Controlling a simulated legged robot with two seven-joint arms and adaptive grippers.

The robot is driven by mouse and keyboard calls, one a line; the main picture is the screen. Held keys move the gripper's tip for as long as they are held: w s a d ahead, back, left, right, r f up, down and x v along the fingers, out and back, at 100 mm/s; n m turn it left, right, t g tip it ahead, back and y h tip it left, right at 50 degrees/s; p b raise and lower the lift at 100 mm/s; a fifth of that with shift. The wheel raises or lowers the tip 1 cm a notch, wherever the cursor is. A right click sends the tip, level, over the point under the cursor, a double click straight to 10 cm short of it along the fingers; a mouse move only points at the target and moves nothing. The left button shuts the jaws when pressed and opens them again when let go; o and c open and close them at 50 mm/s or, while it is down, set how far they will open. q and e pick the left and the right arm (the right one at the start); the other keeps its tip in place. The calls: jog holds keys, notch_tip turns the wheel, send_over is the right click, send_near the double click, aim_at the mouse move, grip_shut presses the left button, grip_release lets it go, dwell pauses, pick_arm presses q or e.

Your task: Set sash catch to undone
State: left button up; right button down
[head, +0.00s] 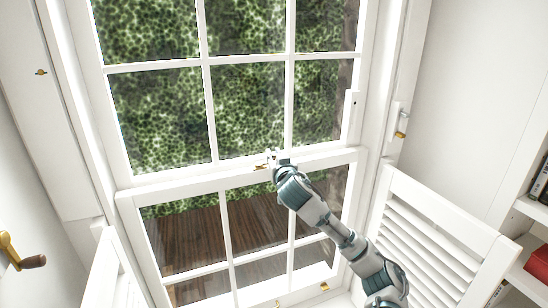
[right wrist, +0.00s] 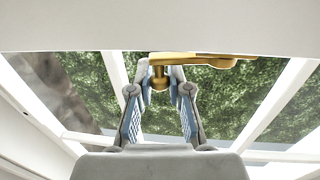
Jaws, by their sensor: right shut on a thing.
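The sash catch (head: 261,166) is a small brass fitting on the meeting rail in the middle of the white sash window. In the right wrist view its brass lever (right wrist: 205,60) runs to the right under the white rail, with a knob (right wrist: 158,82) at its left end. My right gripper (head: 276,160) is at the catch in the head view, its arm reaching up from the lower right. In the right wrist view the fingers (right wrist: 168,88) are on either side of the knob, shut on it. The gripper hides part of the catch in the head view. My left gripper is out of view.
A louvred white shutter (head: 440,225) stands open at the right, near my right arm. A bookshelf (head: 535,215) is at the far right edge. A brass crank handle with a wooden grip (head: 22,255) is at the lower left. Brass fittings (head: 324,286) sit on the bottom rail.

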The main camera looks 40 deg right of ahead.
aim_at(263, 164)
jog(key=m+h, duration=0.1)
jog(key=g+h, duration=0.1)
jog(key=m+g+h+b, duration=0.1)
jog(key=shift+s+a+f+m, duration=0.2)
jog(key=shift+s+a+m, duration=0.1)
jog(key=shift+s+a, duration=0.1)
jog(key=m+g+h, duration=0.1)
jog(key=g+h, duration=0.1)
jog(key=a+m+g+h, duration=0.1)
jog(key=shift+s+m, duration=0.3)
jog(key=shift+s, duration=0.1)
jog(key=shift+s+a+r+m+g+h+p, duration=0.2)
jog(key=shift+a+m+g+h, duration=0.5)
jog(key=shift+m+g, duration=1.6)
jog(key=shift+s+a+f+m+g+h+p, duration=0.15)
jog(key=shift+a+m+g+h+p, duration=0.9)
jog(key=shift+g, duration=2.2)
jog(key=shift+s+a+r+m+g+h+b, duration=0.1)
jog(key=shift+s+a+r+m+g+b, duration=0.25)
jog(key=shift+m+g, duration=2.15)
jog(key=shift+w+f+g, duration=0.15)
jog(key=shift+f+g, duration=0.05)
jog(key=shift+g, duration=0.25)
jog(key=c, duration=1.1)
grip_release()
jog(key=shift+w, duration=0.2)
